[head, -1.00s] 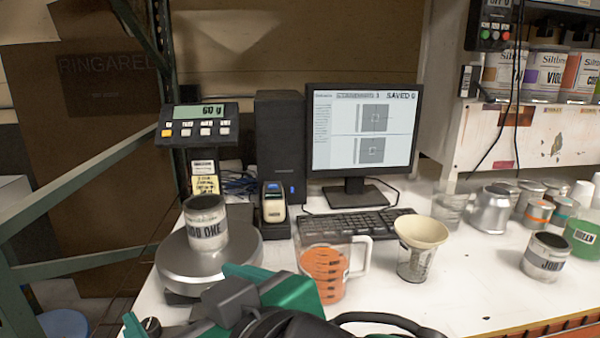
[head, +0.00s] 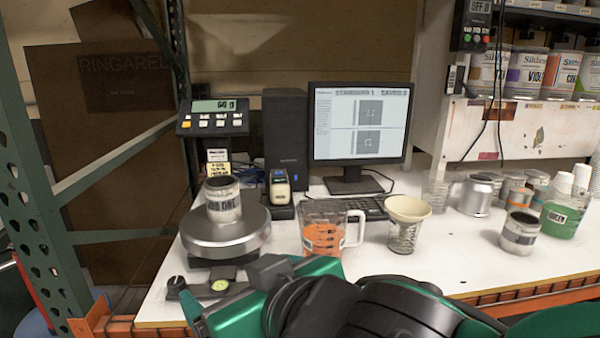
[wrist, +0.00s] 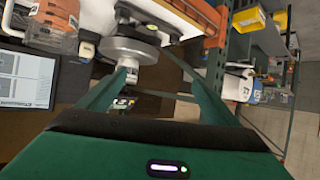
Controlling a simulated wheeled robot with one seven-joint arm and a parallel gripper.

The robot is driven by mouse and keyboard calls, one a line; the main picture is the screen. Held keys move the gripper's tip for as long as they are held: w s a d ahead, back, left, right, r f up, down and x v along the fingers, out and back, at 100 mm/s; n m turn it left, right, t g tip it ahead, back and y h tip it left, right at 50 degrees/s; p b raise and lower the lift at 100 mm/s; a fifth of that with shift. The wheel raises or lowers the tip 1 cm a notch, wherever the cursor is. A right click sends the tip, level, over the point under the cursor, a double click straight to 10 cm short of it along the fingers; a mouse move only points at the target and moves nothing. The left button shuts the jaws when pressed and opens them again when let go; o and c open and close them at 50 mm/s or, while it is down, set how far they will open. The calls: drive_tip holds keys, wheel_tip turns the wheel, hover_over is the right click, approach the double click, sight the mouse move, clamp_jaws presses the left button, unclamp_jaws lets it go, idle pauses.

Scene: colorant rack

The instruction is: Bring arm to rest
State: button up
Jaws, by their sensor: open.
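My arm reaches in from the lower right of the head view, at the front of the bench. Its green end lies in front of the round metal scale (head: 226,236). In the wrist view, my gripper (wrist: 157,78) has its two green fingers spread wide with nothing held between them. Past the fingers the scale (wrist: 130,52) shows on its side, apart from them. A grey can (head: 223,203) labelled JOB ONE stands upright on the scale. The scale's display (head: 213,105) reads what looks like 60 g.
A jug of orange liquid (head: 322,238) and a cup with a cone filter (head: 405,228) stand near the bench's front. A monitor (head: 360,125) and keyboard are behind. Cans (head: 520,232) crowd the right. A green rack post (head: 40,200) stands at left.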

drive_tip(key=w+d+f+m+g+h, duration=0.1)
drive_tip(key=w+d+f+m+h, duration=0.2)
drive_tip(key=d, duration=0.7)
drive_tip(key=w+d+f+m+g+h, duration=0.1)
drive_tip(key=w+d+f+m+h, duration=0.25)
drive_tip(key=d, duration=0.55)
drive_tip(key=w+d+f+m+g+h, duration=0.15)
drive_tip(key=w+d+f, duration=0.3)
drive_tip(key=d, duration=0.55)
drive_tip(key=s+d+f+m+g+h, duration=0.1)
drive_tip(key=s+d+g, duration=0.1)
drive_tip(key=d, duration=0.4)
drive_tip(key=s+d+f+m+g+h, duration=0.1)
drive_tip(key=s+d+f, duration=0.1)
drive_tip(key=d, duration=0.5)
drive_tip(key=s+d+f+m+g+y, duration=0.1)
drive_tip(key=s+d+m, duration=0.1)
drive_tip(key=s, duration=0.4)
drive_tip(key=s+d+m+g+y, duration=0.1)
drive_tip(key=s+d+m+g, duration=0.1)
drive_tip(key=s+d, duration=0.3)
drive_tip(key=shift+s+f+y, duration=0.3)
drive_tip(key=shift+s+f, duration=0.05)
drive_tip(key=shift+s, duration=0.35)
drive_tip(key=shift+g, duration=0.25)
drive_tip(key=shift+w+f, duration=0.25)
drive_tip(key=shift+w, duration=0.35)
